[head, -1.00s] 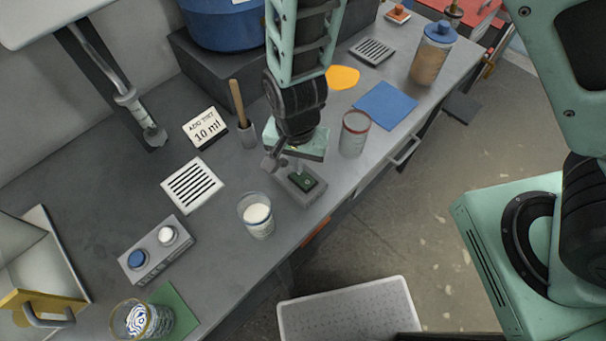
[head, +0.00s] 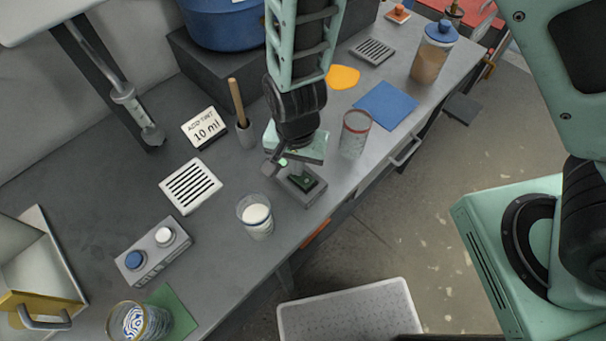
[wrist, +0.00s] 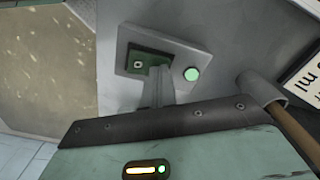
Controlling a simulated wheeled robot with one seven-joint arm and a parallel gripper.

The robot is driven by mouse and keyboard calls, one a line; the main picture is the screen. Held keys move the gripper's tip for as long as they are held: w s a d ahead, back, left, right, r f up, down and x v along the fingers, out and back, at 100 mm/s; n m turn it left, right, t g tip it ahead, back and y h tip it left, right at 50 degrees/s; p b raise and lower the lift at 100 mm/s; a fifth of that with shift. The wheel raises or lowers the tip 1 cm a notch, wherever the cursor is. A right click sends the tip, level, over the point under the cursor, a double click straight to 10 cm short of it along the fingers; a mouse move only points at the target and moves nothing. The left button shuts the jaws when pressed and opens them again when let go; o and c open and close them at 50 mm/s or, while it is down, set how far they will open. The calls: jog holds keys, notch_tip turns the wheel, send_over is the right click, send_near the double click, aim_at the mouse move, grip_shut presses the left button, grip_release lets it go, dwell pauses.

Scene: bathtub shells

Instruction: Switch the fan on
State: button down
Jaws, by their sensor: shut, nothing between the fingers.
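A grey switch box (head: 312,197) with a dark green rocker (head: 303,182) sits near the bench's front edge. In the wrist view the box (wrist: 128,38) shows its green rocker (wrist: 139,64) with a round mark, and a bright green lamp (wrist: 191,74) beside it. The lamp also glows in the head view (head: 283,162). My gripper (wrist: 159,72) is shut and empty, its fingertips at the rocker, covering part of it; I cannot tell if they still press. I cannot make out a fan itself in either view.
A glass of white liquid (head: 256,218) and a red-rimmed glass (head: 355,133) stand close on either side. A holder with a wooden handle (head: 237,104), a "10 ml" sign (head: 204,128), a slotted white plate (head: 190,187) and a two-button box (head: 152,252) are farther left.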

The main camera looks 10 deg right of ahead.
notch_tip(320, 180, up, 7)
jog(key=p, duration=0.6)
jog(key=shift+p, duration=0.4)
dwell(0.3)
jog(key=s+d+r+n+b, duration=0.8)
jog(key=s+r+n, duration=0.3)
jog(key=r+n, duration=0.2)
jog(key=shift+s+y+b, duration=0.2)
jog(key=shift+y+b, duration=0.1)
jog(key=shift+b, duration=0.3)
jog(key=shift+d, duration=0.15)
